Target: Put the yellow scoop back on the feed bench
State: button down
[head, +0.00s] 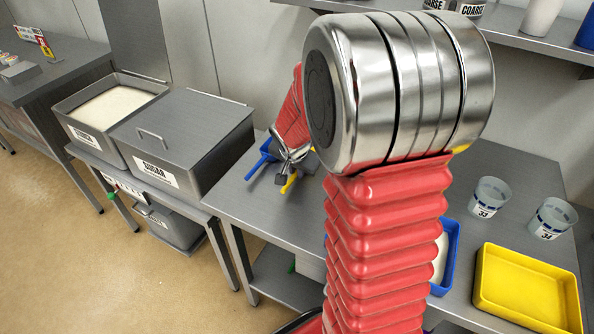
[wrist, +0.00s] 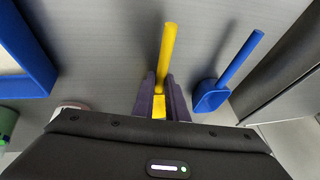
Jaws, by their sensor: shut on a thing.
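The yellow scoop (head: 289,183) is in my gripper (head: 284,176) over the grey steel bench (head: 250,208), near its left end. In the wrist view the fingers of my gripper (wrist: 161,98) are shut on the yellow scoop (wrist: 168,50), with its straight handle reaching past them, away from the wrist. The rest of the scoop is hidden behind the fingers and gripper body. I cannot tell whether it touches the bench. I cannot tell from any label which bench is the feed bench.
A blue scoop (wrist: 212,96) lies close to the right of the yellow one in the wrist view. Grey bins, one labelled SUGAR (head: 183,140), stand left of the bench. Cups (head: 488,198), a blue tray (head: 452,254) and a yellow tray (head: 527,290) stand at right.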

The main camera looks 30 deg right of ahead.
jog(key=shift+f, duration=0.2)
jog(key=c, duration=1.8)
grip_release()
jog(key=shift+o, duration=0.2)
jog(key=shift+r, duration=0.1)
jog(key=v, duration=1.2)
